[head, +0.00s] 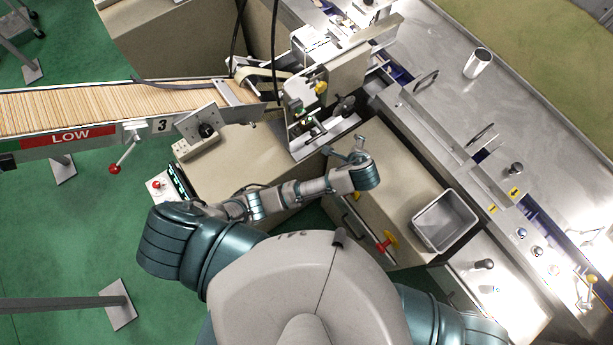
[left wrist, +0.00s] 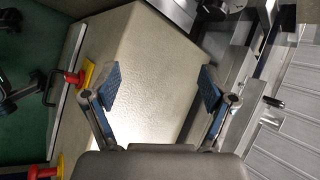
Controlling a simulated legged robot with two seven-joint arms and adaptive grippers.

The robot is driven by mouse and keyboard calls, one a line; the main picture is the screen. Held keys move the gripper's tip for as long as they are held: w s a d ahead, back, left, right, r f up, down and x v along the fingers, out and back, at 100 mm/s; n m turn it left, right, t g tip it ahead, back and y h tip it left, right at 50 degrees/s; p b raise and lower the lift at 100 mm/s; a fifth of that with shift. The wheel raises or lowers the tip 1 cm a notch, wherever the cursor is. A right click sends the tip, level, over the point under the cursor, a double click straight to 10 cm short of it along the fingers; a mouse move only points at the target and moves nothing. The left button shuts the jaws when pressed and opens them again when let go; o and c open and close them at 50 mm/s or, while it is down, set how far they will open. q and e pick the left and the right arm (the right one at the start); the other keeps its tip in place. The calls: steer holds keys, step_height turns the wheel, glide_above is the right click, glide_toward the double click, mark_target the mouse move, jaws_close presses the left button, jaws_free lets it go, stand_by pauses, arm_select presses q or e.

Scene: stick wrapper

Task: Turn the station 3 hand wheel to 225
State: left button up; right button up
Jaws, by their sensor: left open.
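A dark round wheel (head: 345,107) is on the machine further right. I cannot tell which of these is the station 3 hand wheel, and no scale reading is legible. My left gripper (head: 346,149) is above the beige cabinet top, below and apart from the dark wheel. In the left wrist view the left gripper (left wrist: 160,88) is open and empty. My right gripper is out of view.
A stick-filled conveyor (head: 100,103) runs at the left, with a red-tipped lever (head: 115,169) beneath. A grey bin (head: 444,220) stands on the beige cabinet (head: 400,175). A red-and-yellow knob (head: 386,242) sticks out at its front. A metal cylinder (head: 478,63) stands further back.

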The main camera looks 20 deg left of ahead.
arm_select(q)
steer(key=s+a+f+n+g+h, duration=0.1)
steer(key=s+a+f+n+g, duration=0.1)
steer(key=s+a+n, duration=0.3)
steer(key=s+a+f+n+g+h, duration=0.1)
steer(key=s+a+f+n, duration=0.3)
steer(key=s, duration=0.5)
steer(key=shift+a+f+n+g+h, duration=0.15)
steer(key=shift+a+n+g+h, duration=0.25)
steer(key=shift+a+n+h, duration=0.45)
steer(key=shift+d, duration=0.3)
